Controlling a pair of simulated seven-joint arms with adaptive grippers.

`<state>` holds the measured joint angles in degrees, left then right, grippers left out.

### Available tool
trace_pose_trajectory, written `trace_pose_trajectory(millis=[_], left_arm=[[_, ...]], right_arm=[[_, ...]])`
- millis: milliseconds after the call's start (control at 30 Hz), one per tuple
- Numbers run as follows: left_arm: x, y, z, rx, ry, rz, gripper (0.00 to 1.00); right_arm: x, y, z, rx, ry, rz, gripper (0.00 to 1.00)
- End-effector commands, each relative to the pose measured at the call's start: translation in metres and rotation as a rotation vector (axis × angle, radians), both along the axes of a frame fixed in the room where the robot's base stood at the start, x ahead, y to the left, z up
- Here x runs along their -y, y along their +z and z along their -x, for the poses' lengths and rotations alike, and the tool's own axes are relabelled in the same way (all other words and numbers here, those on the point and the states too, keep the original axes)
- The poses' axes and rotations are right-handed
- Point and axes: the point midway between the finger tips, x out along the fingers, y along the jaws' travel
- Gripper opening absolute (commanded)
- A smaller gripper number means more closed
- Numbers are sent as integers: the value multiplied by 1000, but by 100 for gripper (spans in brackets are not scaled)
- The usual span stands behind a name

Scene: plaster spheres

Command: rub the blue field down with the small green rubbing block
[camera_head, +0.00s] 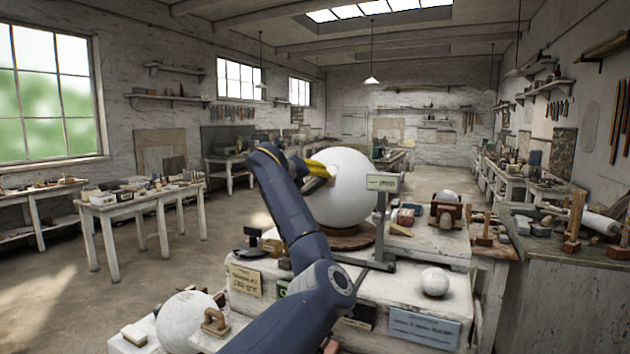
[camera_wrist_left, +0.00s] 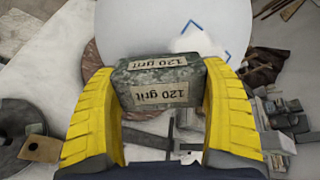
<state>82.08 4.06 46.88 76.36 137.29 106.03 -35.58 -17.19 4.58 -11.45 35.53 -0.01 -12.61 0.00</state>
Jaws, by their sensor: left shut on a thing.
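A large white plaster sphere (camera_head: 349,200) sits on a round brown base (camera_head: 350,240) on the pale stand. My left gripper (camera_head: 320,172) is at its upper left side. In the left wrist view my left gripper (camera_wrist_left: 162,105), with yellow fingers, is shut on a grey-green speckled rubbing block (camera_wrist_left: 160,79) labelled "120 grit". Beyond the block, the sphere (camera_wrist_left: 140,30) carries a blue outlined field (camera_wrist_left: 203,40) with a whitish patch inside; part of the outline is hard to see. Whether the block touches the sphere cannot be told. My right gripper is not in view.
A small white ball (camera_head: 435,282) lies on the stand's front ledge. Open floor lies left.

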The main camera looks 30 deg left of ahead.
Motion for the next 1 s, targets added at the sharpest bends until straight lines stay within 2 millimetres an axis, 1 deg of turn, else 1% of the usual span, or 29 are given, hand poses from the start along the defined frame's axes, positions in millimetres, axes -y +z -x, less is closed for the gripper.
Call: trace_pose_trajectory(millis=[233,500,767,1000], left_arm=[[3,3,-1,3,-2,0,45],[14,13,-6,4,-3,-1,45],[18,17,-9,4,-3,0,45],[28,24,-13,3,-3,-2,45]], right_arm=[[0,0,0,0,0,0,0],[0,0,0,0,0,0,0],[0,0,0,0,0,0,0],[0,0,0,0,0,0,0]])
